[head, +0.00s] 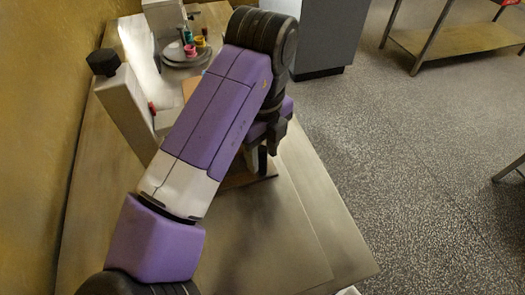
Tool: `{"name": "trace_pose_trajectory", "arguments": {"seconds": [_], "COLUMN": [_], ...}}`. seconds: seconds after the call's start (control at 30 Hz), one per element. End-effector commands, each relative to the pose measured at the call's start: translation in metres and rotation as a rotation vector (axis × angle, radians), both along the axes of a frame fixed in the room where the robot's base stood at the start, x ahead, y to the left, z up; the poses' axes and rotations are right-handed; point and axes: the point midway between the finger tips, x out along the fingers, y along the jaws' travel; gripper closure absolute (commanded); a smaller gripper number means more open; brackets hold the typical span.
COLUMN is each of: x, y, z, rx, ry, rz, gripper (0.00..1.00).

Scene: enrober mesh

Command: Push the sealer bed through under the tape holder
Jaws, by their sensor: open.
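My arm crosses the middle of the head view and hides much of the bench behind it. My gripper (259,160) is open, pointing down, just right of the arm link. Below it lies a brown flat board (240,180), mostly hidden by my arm; it may be the sealer bed, but I cannot tell for sure. I cannot tell whether the fingers touch it. A pale upright device (125,105) with a black knob and a red part stands to the left. I cannot clearly identify the tape holder.
The metal bench (285,245) is bare at the front and right. At its back, a round grey tray (172,60) holds small coloured items. A yellow wall runs along the left. A grey cabinet (328,35) and a shelf table (455,38) stand beyond on speckled floor.

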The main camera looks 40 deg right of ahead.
Motion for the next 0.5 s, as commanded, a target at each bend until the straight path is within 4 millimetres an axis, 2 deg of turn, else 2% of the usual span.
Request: {"name": "trace_pose_trajectory", "arguments": {"seconds": [0.17, 0.5], "x": [0.0, 0.001], "y": [0.0, 0.0], "z": [0.01, 0.064], "rx": [0.0, 0.002], "ry": [-0.001, -0.003], "rz": [-0.001, 0.0], "gripper": [0.58, 0.58]}}
